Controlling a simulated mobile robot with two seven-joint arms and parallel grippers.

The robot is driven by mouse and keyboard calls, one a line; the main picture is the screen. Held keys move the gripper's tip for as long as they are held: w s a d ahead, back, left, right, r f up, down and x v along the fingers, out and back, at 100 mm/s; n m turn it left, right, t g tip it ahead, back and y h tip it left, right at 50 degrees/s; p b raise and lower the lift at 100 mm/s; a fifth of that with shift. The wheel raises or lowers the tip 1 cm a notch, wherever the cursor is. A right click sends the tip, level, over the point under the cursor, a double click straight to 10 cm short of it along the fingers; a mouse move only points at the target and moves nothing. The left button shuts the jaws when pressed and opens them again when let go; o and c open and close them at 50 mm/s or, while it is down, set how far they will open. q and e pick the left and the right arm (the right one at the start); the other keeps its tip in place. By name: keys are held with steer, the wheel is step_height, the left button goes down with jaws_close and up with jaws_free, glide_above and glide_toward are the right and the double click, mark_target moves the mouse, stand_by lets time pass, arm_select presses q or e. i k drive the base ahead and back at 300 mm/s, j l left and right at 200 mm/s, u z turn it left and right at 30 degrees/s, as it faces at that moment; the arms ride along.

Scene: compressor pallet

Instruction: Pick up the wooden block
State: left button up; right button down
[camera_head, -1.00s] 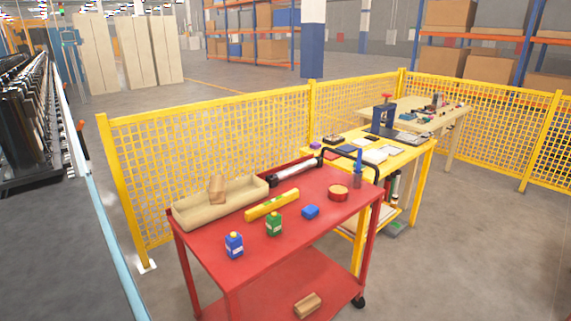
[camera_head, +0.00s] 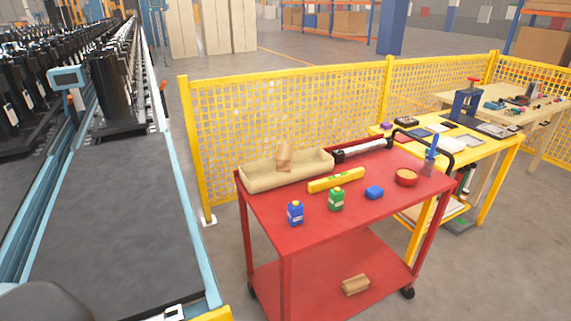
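A wooden block (camera_head: 356,285) lies on the lower shelf of the red cart (camera_head: 290,258), near its front right. A second brown, wood-coloured piece (camera_head: 284,157) stands upright in the beige tray (camera_head: 262,181) on the cart's top; I cannot tell whether it is a block or a paper bag. Neither of my grippers shows in the head view. A dark rounded shape at the bottom left corner may be part of me.
A yellow fence (camera_head: 290,105) stands behind. A conveyor (camera_head: 115,220) lies left.

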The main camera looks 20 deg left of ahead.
mark_target(284, 159)
steer(key=i+l, duration=0.75)
steer(key=l, duration=0.25)
